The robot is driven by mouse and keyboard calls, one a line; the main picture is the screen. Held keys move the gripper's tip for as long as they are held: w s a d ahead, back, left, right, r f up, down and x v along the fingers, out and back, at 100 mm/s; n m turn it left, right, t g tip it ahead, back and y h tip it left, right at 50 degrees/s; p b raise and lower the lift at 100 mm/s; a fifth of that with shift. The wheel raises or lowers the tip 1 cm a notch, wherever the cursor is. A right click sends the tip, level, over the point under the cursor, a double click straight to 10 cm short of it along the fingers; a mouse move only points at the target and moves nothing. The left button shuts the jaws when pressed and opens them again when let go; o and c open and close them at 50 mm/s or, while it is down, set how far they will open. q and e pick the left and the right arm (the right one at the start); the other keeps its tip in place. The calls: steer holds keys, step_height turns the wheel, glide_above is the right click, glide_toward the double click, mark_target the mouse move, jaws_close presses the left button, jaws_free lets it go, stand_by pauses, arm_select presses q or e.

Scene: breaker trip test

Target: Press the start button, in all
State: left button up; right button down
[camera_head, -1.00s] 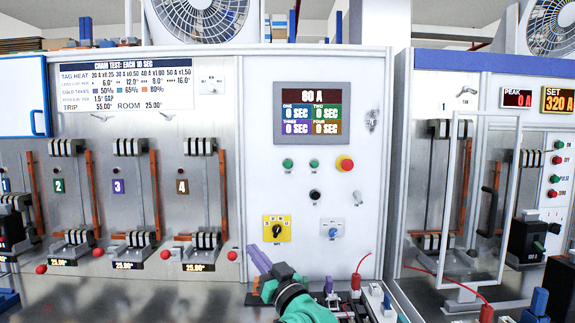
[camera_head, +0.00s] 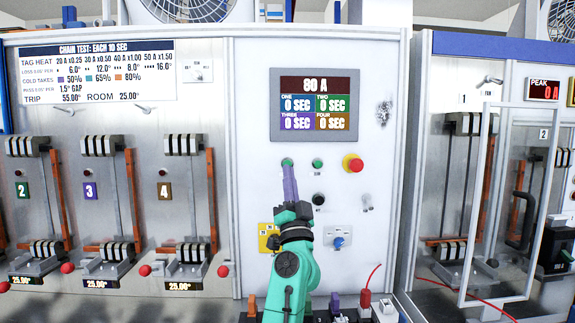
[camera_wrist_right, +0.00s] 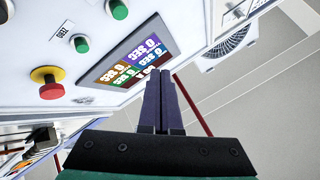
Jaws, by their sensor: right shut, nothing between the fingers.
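Two green buttons sit in a row on the white panel below the display: a left green button (camera_head: 287,162) and a right green button (camera_head: 317,163). Their labels are too small to read, so I cannot tell which is the start button. The wrist view shows both as well, one green button (camera_wrist_right: 117,9) at the top edge and the other (camera_wrist_right: 80,44) lower. My right gripper (camera_head: 288,170) is shut and empty. Its purple fingers point up, with the tips just below the left green button in the head view; contact cannot be told. The fingers (camera_wrist_right: 160,80) show closed in the wrist view.
A red mushroom button (camera_head: 353,163) on a yellow base is to the right. The display (camera_head: 315,105) is above, reading 80 A and zero seconds. A black knob (camera_head: 319,199), a yellow selector (camera_head: 267,238) and a blue knob (camera_head: 338,242) lie lower. A framed door (camera_head: 466,200) stands at right.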

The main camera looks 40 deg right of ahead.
arm_select(q)
steer(key=f+b, duration=0.1)
steer(key=w+f+b, duration=0.1)
steer(key=f+b, duration=0.1)
steer(key=shift+w+d+f, duration=0.1)
steer(key=shift+w+d, duration=0.15)
arm_select(e)
steer(key=w+d, duration=0.5)
steer(key=w, duration=0.2)
steer(key=shift+w+d+f, duration=0.2)
steer(key=shift+d, duration=0.15)
arm_select(q)
steer(key=shift+s, duration=0.1)
steer(key=shift+a+f, duration=0.1)
steer(key=shift+f, duration=0.05)
arm_select(e)
steer(key=shift+w, duration=0.1)
stand_by(0.8)
arm_select(q)
steer(key=shift+b, duration=0.3)
arm_select(e)
steer(key=shift+w+d, duration=0.25)
